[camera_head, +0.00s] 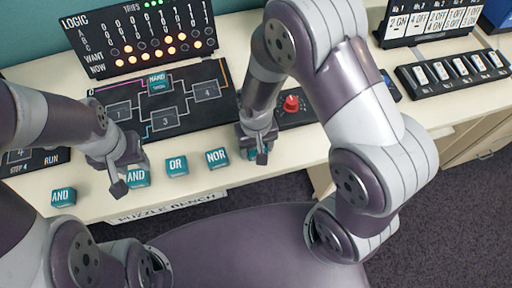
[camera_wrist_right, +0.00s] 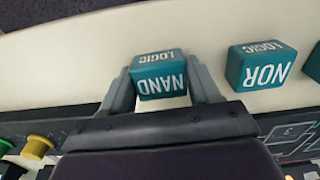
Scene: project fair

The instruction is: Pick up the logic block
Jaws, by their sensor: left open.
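Several teal logic blocks stand in a row along the front of the bench: an AND block (camera_head: 63,197) at the far left, a second AND block (camera_head: 137,178), an OR block (camera_head: 177,166) and a NOR block (camera_head: 216,158). A NAND block (camera_wrist_right: 159,78) is between the fingers of my right gripper (camera_wrist_right: 160,82), also seen in the head view (camera_head: 258,150). The fingers lie along its two sides; whether they press on it is unclear. My left gripper (camera_head: 128,172) is open beside the second AND block, partly overlapping it in view.
The dark puzzle board (camera_head: 165,118) lies behind the row with a NAND block (camera_head: 159,84) in one slot. The logic display (camera_head: 140,38) stands behind it. A red knob (camera_head: 291,103) and a switch panel (camera_head: 455,70) are to the right.

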